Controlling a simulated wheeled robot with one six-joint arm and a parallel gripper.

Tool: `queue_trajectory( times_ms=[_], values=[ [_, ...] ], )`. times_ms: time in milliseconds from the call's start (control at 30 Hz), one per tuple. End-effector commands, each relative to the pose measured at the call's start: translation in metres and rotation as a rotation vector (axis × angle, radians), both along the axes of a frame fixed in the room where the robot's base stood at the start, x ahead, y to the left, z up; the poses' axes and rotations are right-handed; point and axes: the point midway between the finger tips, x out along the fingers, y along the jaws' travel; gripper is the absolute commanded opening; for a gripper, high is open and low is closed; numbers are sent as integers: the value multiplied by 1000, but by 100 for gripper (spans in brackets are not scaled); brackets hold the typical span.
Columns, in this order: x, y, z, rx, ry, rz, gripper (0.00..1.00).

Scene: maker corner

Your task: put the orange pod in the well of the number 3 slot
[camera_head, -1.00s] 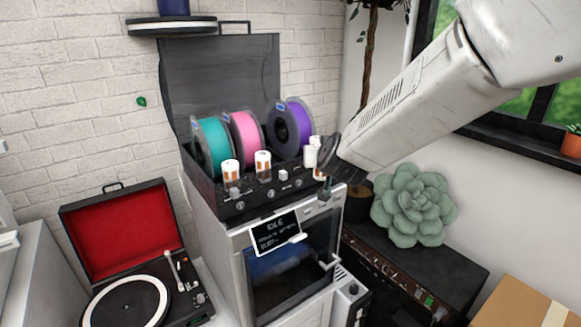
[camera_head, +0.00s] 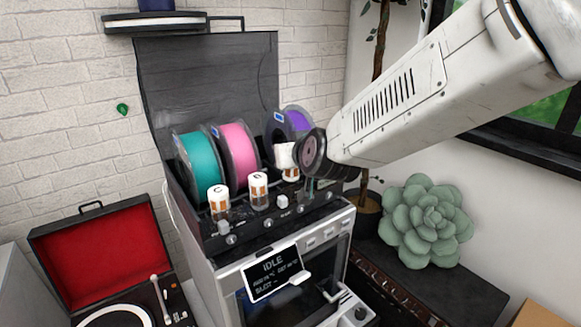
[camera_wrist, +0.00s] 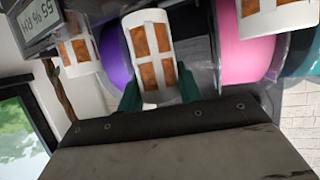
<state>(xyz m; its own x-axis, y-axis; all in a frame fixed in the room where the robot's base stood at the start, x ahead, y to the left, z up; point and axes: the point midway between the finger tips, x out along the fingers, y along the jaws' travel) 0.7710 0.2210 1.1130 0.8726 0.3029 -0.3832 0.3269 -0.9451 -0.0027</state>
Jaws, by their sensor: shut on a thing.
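My gripper (camera_wrist: 160,93) has its two green fingers closed around a white pod with orange-brown windows (camera_wrist: 152,45) in the wrist view. In the head view a white pod (camera_head: 285,156) shows in front of the purple spool, partly covered by my dark wrist; my fingers are mostly hidden there. Two similar pods stand on the black dry box (camera_head: 250,222): one by the teal spool (camera_head: 218,198) and one by the pink spool (camera_head: 258,188). Slot numbers are not readable, and I cannot see the well under the held pod.
Teal (camera_head: 196,160), pink (camera_head: 238,150) and purple (camera_head: 297,120) spools stand behind the pods. In the wrist view another pod (camera_wrist: 77,52) and a humidity display (camera_wrist: 40,22) are close on the left. A succulent (camera_head: 425,220) and an open record player (camera_head: 100,245) flank the machine.

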Motion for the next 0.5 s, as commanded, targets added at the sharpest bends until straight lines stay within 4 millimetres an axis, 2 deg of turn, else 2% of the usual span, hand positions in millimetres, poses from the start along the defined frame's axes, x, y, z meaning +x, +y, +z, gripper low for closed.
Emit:
queue_trajectory(
  times_ms=[267, 500],
  values=[
    [0, -2, -35, -1, 3, -2, 12],
    [0, -1, -37, 2, 0, -2, 12]
  ],
)
